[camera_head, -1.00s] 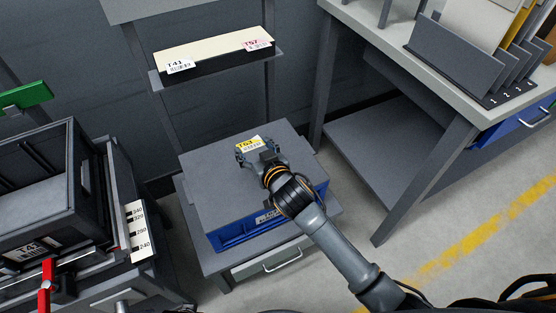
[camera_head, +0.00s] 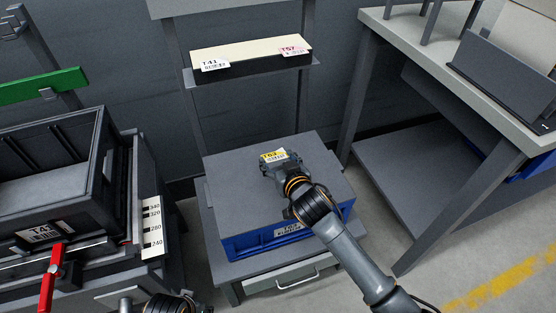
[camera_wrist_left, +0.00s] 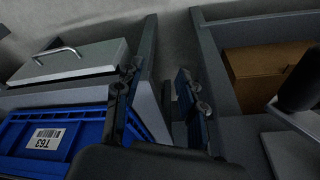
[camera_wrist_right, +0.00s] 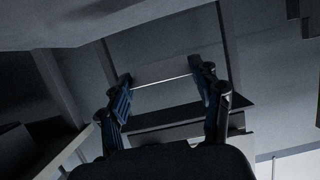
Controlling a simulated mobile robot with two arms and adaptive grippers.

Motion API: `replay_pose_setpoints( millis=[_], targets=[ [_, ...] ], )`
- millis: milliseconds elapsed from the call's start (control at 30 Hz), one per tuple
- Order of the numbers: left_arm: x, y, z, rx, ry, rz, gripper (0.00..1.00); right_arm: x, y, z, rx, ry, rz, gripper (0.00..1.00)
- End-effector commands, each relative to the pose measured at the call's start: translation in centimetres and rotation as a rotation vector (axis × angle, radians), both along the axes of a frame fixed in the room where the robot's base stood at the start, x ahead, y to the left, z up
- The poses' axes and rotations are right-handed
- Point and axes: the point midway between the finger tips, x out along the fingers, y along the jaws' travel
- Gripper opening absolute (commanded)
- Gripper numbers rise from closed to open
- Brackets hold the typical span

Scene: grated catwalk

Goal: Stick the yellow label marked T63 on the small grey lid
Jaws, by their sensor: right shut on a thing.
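The yellow and white label marked T63 (camera_head: 273,156) is at the tips of my right gripper (camera_head: 279,162), over the back part of the grey lid (camera_head: 237,187). The lid lies on a blue crate (camera_head: 262,242); whether the label touches it I cannot tell. In the right wrist view the two fingers (camera_wrist_right: 165,82) are apart, with a thin bright edge between them. My left gripper (camera_wrist_left: 158,78) is open and empty in the left wrist view, near the blue crate, whose white tag reads T63 (camera_wrist_left: 45,138).
A shelf behind holds a cream-topped box (camera_head: 250,50) with tags T41 and T57. A dark open crate (camera_head: 50,190) with a red lever (camera_head: 52,275) stands left. A grey workbench (camera_head: 440,60) stands right. The blue crate's stand has a drawer (camera_head: 285,284).

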Motion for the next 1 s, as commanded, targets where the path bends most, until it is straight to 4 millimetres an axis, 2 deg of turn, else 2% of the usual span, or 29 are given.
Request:
replay_pose_setpoints(
  millis=[367,833,900,1000],
  targets=[
    [0.0,0.1,4.4,-0.001,-0.026,0.004,0.4,0.0,0.0,-1.4,-0.001,0.0,0.0,0.56],
    [-1.2,0.4,10.0,-0.003,-0.055,0.008,0.4,0.0,0.0,-2.8,-0.001,-0.002,0.001,0.56],
    [-0.8,0.2,8.9,-0.006,-0.077,0.006,0.4,0.0,0.0,-4.3,-0.002,-0.001,0.001,0.56],
    [-0.3,0.1,8.5,-0.013,-0.111,0.004,0.4,0.0,0.0,-5.5,-0.001,-0.001,0.0,0.56]
  ],
)
